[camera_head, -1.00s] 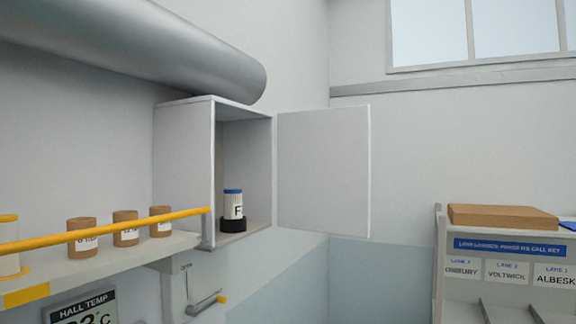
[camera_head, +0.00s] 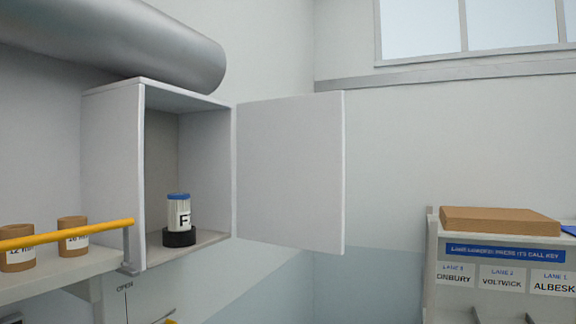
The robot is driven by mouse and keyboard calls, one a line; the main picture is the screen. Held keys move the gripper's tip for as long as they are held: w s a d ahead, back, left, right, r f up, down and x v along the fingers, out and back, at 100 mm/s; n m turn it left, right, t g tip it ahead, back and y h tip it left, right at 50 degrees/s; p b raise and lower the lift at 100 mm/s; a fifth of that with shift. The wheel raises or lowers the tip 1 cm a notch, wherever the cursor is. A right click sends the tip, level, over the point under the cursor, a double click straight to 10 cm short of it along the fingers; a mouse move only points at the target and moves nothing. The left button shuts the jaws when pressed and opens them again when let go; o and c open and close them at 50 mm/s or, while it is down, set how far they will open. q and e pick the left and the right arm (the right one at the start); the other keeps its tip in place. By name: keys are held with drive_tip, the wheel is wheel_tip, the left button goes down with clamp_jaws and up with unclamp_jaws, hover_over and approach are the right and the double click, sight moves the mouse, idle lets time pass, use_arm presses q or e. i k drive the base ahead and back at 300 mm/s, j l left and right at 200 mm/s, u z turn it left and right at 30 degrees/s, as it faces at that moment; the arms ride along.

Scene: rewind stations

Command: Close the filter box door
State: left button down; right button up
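The filter box (camera_head: 112,175) is a pale grey cabinet on the wall at left, with its front open. Its door (camera_head: 290,172) stands wide open, swung out to the right of the opening. Inside, a white filter (camera_head: 179,212) with a blue top and a letter F label stands upright in a black base (camera_head: 179,237). Neither of my grippers shows in the head view.
A large grey duct (camera_head: 130,45) runs above the box. A yellow rail (camera_head: 70,234) and a shelf with brown containers (camera_head: 73,235) are at lower left. A lane cabinet (camera_head: 500,255) with a cardboard box (camera_head: 499,220) stands at right.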

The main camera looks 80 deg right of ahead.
sight(290, 149)
drive_tip(key=k+l, duration=0.1)
drive_tip(key=l, duration=0.4)
drive_tip(key=k+l, duration=0.1)
drive_tip(key=l, duration=0.4)
drive_tip(key=k+l, duration=0.1)
drive_tip(key=l, duration=0.45)
drive_tip(key=k+l, duration=0.1)
drive_tip(key=l, duration=0.4)
drive_tip(key=k+l, duration=0.15)
drive_tip(key=l, duration=0.35)
drive_tip(key=k+l, duration=0.1)
drive_tip(key=l, duration=0.4)
drive_tip(key=k+l, duration=0.1)
drive_tip(key=l, duration=0.45)
